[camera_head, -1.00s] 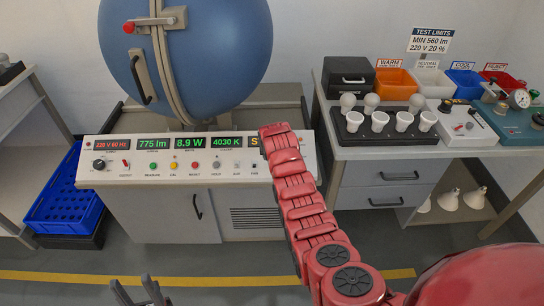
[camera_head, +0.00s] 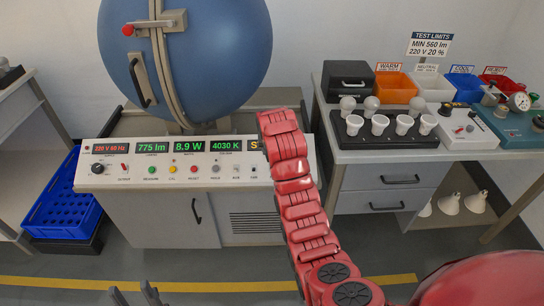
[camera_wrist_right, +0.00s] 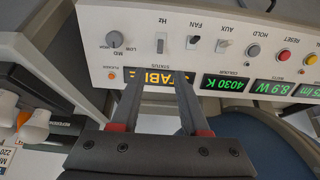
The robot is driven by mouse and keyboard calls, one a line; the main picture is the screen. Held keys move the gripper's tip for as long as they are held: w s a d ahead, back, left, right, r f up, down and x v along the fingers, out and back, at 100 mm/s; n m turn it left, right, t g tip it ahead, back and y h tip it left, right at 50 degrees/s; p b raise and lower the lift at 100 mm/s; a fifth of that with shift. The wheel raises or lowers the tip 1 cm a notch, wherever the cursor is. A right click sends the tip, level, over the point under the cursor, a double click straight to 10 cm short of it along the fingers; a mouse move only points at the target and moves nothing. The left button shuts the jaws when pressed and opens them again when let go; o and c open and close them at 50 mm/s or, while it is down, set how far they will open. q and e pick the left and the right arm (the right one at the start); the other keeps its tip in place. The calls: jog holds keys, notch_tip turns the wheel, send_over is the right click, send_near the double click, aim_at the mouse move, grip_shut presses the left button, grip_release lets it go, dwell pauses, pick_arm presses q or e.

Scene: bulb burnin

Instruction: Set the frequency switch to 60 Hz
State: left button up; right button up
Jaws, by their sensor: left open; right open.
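The frequency switch (camera_wrist_right: 160,46), a small toggle marked Hz, is on the console panel (camera_wrist_right: 215,50), which shows upside down in the right wrist view. Its lever position is too small to tell. My right gripper (camera_wrist_right: 157,78) is open and empty. Its fingertips are over the STATUS display, just below the switch in that picture; I cannot tell whether they touch the panel. In the head view my right arm hides this gripper and the switch. The red display (camera_head: 110,149) there seems to read 220 V 60 Hz. My left gripper (camera_head: 134,293) is open and empty at the bottom edge.
Beside the Hz switch are the FAN switch (camera_wrist_right: 195,47), AUX switch (camera_wrist_right: 223,45) and a LOW/MID knob (camera_wrist_right: 113,40). A blue sphere (camera_head: 200,55) stands behind the console. A bench with a bulb tray (camera_head: 385,140) is at the right, a blue crate (camera_head: 62,205) at the left.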

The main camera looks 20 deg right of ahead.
jog(key=p+v, duration=0.5)
jog(key=v, duration=0.1)
jog(key=shift+r, duration=0.2)
jog(key=shift+f, duration=0.1)
